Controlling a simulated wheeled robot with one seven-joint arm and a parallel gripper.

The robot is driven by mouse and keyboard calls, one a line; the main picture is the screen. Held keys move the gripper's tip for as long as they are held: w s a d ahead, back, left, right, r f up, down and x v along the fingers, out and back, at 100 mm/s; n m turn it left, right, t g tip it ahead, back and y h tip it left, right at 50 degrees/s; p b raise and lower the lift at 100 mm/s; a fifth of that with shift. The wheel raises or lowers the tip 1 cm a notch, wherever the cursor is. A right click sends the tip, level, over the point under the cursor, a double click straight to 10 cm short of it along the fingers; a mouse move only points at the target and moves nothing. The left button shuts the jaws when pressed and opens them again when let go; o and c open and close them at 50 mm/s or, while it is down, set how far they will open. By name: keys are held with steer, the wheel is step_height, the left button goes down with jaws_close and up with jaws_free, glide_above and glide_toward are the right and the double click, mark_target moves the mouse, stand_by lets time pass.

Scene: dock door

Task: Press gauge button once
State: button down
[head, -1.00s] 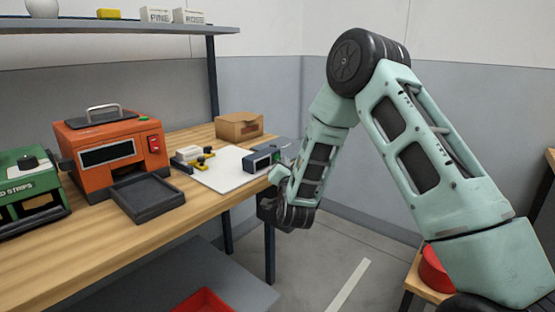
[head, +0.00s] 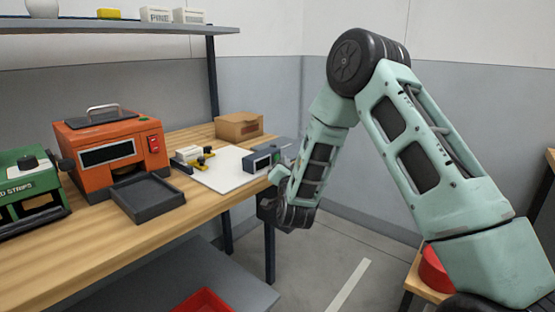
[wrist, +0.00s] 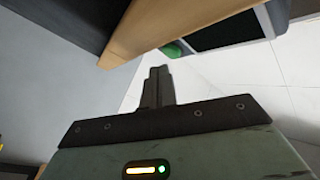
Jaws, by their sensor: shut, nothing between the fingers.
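The gauge (head: 265,160) is a small dark grey box with a dark display, at the right end of the bench beside a white mat. In the wrist view a green rounded part, which looks like the button (wrist: 174,49), sits beside a dark panel, partly cut by the wooden edge. My gripper (wrist: 158,75) is shut and empty, its fingertips just below the green part in the picture. I cannot tell whether they touch it. In the head view my arm's end is beside the gauge and the fingertips are hard to make out.
The bench (head: 100,245) also holds an orange machine (head: 97,178), a dark tray (head: 148,200), a green box (head: 35,215) and a cardboard box (head: 239,126). A white mat (head: 228,173) carries a small fixture with yellow parts.

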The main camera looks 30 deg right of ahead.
steer(key=shift+w, duration=0.15)
steer(key=shift+w+a+b, duration=0.15)
steer(key=shift+w+b, duration=0.1)
steer(key=shift+b, duration=0.05)
steer(key=shift+w+a, duration=0.15)
steer(key=shift+w, duration=0.2)
stand_by(0.8)
steer(key=shift+s, duration=0.1)
steer(key=shift+s+d+b, duration=0.25)
steer(key=shift+s+b, duration=0.15)
steer(key=shift+s, duration=0.25)
steer(key=shift+s, duration=0.1)
steer(key=s, duration=0.1)
steer(key=s+d+b, duration=0.1)
steer(key=s, duration=0.2)
steer(key=shift+s+d, duration=0.25)
steer(key=shift+d, duration=0.1)
stand_by(0.8)
